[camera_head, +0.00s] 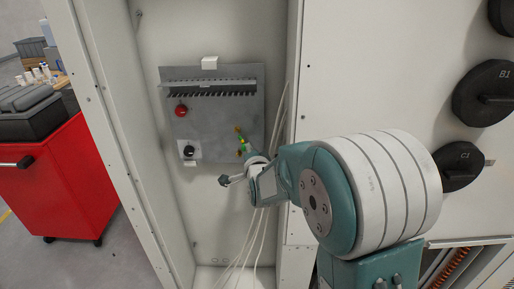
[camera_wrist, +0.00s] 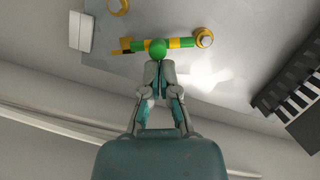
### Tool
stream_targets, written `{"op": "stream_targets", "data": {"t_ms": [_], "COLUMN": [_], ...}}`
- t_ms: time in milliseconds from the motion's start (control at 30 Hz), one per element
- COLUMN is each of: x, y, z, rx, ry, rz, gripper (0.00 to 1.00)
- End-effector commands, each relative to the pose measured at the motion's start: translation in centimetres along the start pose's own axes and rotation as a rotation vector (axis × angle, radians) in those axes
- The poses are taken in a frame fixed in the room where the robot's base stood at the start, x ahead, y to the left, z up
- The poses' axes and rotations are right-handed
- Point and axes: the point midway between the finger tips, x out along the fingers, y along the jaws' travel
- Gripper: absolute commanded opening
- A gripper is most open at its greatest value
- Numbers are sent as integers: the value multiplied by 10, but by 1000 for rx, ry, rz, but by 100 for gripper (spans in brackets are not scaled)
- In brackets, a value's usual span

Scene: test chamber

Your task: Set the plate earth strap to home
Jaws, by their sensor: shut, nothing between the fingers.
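The earth strap is a green-and-yellow striped bar with a round green knob. In the wrist view the strap (camera_wrist: 181,43) runs sideways from a brass bolt (camera_wrist: 203,38) at its right end to a free-looking left end. A second brass bolt (camera_wrist: 118,6) sits above that left end, apart from it. In the head view the strap (camera_head: 241,138) shows small on the grey plate (camera_head: 220,125), partly hidden by my arm. My gripper (camera_wrist: 158,66) is shut and empty, its fingertips right at the green knob (camera_wrist: 158,48); I cannot tell whether they touch. It also shows in the head view (camera_head: 247,154).
The plate carries a red knob (camera_head: 181,111), a black rotary knob (camera_head: 189,151) and a dark-toothed strip (camera_head: 212,94). Pale cables (camera_head: 280,125) hang right of the plate. Cabinet walls stand on both sides. A red tool cart (camera_head: 60,180) stands outside at left.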

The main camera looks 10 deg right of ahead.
Motion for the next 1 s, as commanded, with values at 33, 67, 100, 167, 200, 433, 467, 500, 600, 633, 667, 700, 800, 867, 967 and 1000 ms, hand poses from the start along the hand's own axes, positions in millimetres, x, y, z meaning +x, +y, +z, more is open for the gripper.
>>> {"op": "stream_targets", "data": {"t_ms": [33, 67, 100, 167, 200, 433, 467, 500, 600, 633, 667, 700, 800, 867, 967, 1000], "x": [0, 0, 1, 1, 1, 2, 2, 2, 2, 2, 2, 2, 3, 3, 3, 3], "y": [1, 1, 1, 2, 2, 2, 2, 3, 3, 3, 3, 3, 3, 3, 4, 4], "z": [2, 2, 3, 4, 4, 8, 8, 8, 10, 10, 10, 11, 11, 12, 12, 12], "rx": [17, 28, 43, 64, 77, 146, 155, 162, 160, 160, 160, 160, 160, 160, 160, 160], "ry": [-2, -2, -1, -1, -1, -1, -1, -1, -1, -1, -1, -1, 0, 0, 0, 0], "rz": [-3, -6, -10, -15, -18, -35, -37, -39, -38, -38, -38, -38, -38, -38, -38, -38], "gripper": [0, 0, 0, 0, 0, 0, 0, 0, 0, 0, 0, 0, 0, 0, 0, 0]}}
